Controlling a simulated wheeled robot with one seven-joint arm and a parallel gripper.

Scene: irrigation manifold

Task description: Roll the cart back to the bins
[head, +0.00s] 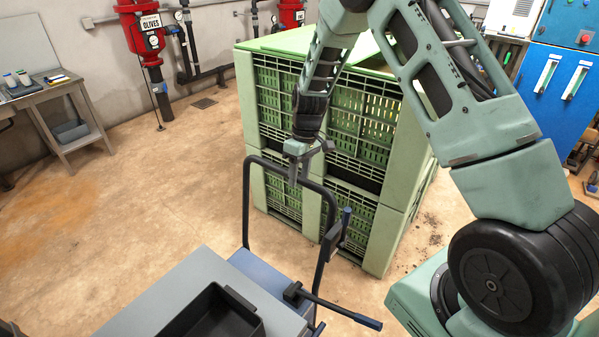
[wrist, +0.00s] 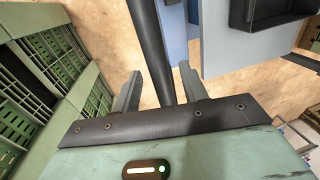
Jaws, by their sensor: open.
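The cart has a grey top (head: 182,283), a blue lower part (head: 262,275) and an upright dark tube handle (head: 246,205). It stands at the bottom of the head view, partly cut off. My gripper (head: 299,170) is open at the handle's top bar. In the wrist view the handle bar (wrist: 150,40) runs between the spread fingertips of my gripper (wrist: 161,88); I cannot tell whether either touches it. The green slatted bins (head: 394,175) stand stacked just behind the handle and also show at the left of the wrist view (wrist: 62,50).
A black tray (head: 238,322) sits on the cart's top. A grey side table (head: 60,88) is at the far left and a red filter (head: 143,35) at the back wall. A blue cabinet (head: 560,65) is at the right. The floor left of the bins is clear.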

